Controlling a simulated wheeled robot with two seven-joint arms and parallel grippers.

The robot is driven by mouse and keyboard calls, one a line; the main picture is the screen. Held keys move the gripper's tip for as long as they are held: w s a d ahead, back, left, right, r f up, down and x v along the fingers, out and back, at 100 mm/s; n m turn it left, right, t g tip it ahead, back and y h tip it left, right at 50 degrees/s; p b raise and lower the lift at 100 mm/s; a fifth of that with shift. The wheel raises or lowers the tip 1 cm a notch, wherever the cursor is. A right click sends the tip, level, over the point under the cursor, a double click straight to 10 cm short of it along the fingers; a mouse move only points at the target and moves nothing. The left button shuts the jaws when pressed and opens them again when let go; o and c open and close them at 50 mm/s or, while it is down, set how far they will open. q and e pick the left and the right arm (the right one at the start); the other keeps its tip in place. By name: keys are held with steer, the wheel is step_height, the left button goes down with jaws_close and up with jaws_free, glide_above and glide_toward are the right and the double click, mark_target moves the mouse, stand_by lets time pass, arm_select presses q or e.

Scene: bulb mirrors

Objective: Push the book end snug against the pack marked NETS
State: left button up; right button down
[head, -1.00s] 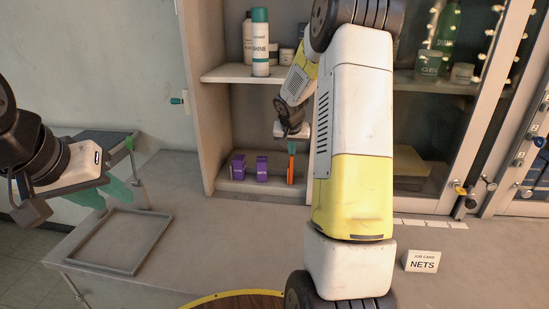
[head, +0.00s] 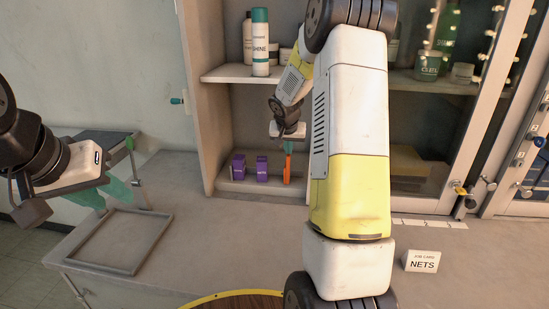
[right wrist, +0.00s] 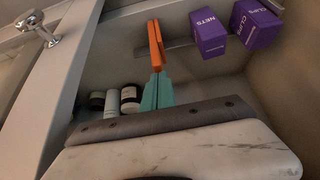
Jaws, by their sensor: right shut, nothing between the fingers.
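The orange book end (head: 287,168) stands upright on the lower shelf. To its left is the purple pack marked NETS (head: 262,169), with a visible gap between them. In the right wrist view the orange book end (right wrist: 155,45) and the NETS pack (right wrist: 208,33) also show apart. My right gripper (head: 289,146) is shut and empty, its teal fingertips (right wrist: 157,78) at the book end; exact contact is hard to tell. My left gripper (head: 106,195) is open and empty, far left above the bench.
A second purple pack (head: 238,167) stands left of NETS. The upper shelf (head: 235,74) with bottles is above my right gripper. The cabinet's side wall (head: 200,120) bounds the left. A job card (head: 422,261) reading NETS and an empty frame tray (head: 108,240) are on the bench.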

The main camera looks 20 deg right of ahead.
steer(key=shift+w+a+f, duration=0.1)
steer(key=shift+w+a, duration=0.15)
steer(key=shift+a, duration=0.3)
steer(key=shift+w+a+f, duration=0.1)
steer(key=shift+w+a, duration=0.1)
steer(key=shift+a, duration=0.3)
steer(key=shift+w+a, duration=0.1)
steer(key=shift+a, duration=0.15)
steer(key=shift+w+a, duration=0.1)
steer(key=shift+a, duration=0.1)
steer(key=shift+r, duration=2.65)
steer(key=v, duration=0.7)
steer(key=shift+r, duration=0.35)
steer(key=shift+a, duration=0.1)
